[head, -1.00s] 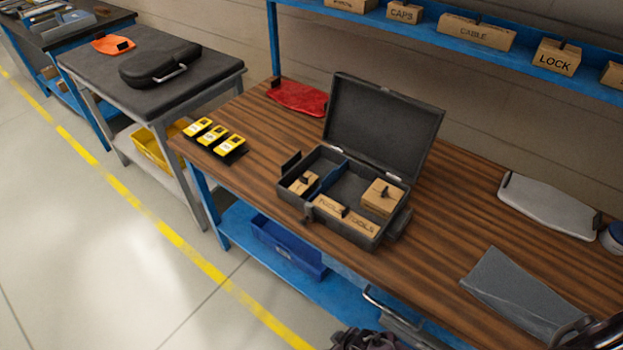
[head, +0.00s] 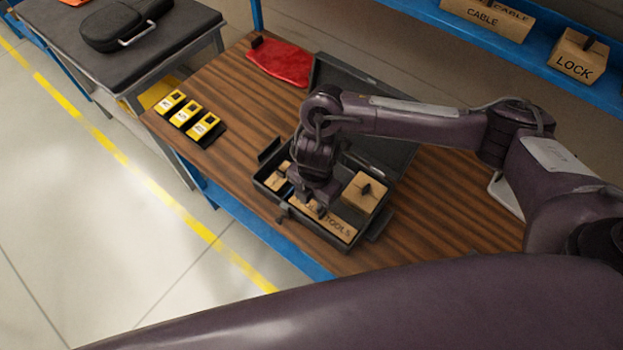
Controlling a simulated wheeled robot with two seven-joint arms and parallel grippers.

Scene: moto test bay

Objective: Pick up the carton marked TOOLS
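The carton marked TOOLS (head: 336,229) is a long, low cardboard box at the front of the open black case (head: 352,244). My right gripper (head: 319,210) points down over its left half, at or just above its top, and hides part of the label. I cannot tell whether it touches the carton or how far apart the fingers are. My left gripper is not in view.
A square carton (head: 363,192) with a dark tab sits behind the TOOLS carton, and a smaller carton (head: 278,177) lies in the left compartment. The raised case lid (head: 340,78) stands behind. Several yellow items (head: 187,116) and a red piece (head: 282,62) lie on the bench left of it.

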